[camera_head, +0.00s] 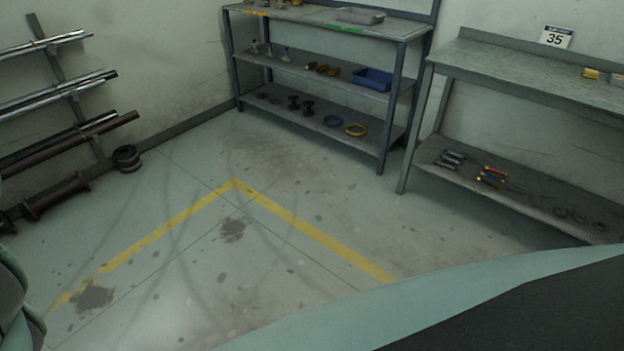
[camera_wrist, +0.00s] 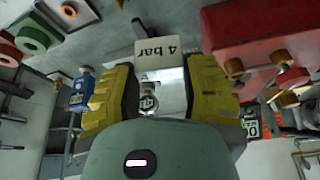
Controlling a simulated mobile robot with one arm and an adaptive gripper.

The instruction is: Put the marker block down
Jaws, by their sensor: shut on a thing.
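My gripper (camera_wrist: 158,85) shows in the wrist view, with yellow and black fingers on both sides of a pale block. It is shut on this block, which I take as the marker block (camera_wrist: 160,74). A cream face with "4 bar" printed on it (camera_wrist: 157,48) shows at the block's far end. The lower part of the block is partly hidden by the fingers and my gripper's body. I cannot tell whether the block touches any surface. The head view shows neither the gripper nor the block.
In the wrist view a red box (camera_wrist: 260,32) with copper-coloured fittings is close at right, and green and orange rings (camera_wrist: 35,35) are at upper left. In the head view are a shelf rack (camera_head: 330,68), a grey bench (camera_head: 520,70), a pipe rack (camera_head: 60,90) and open floor with yellow lines (camera_head: 310,232).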

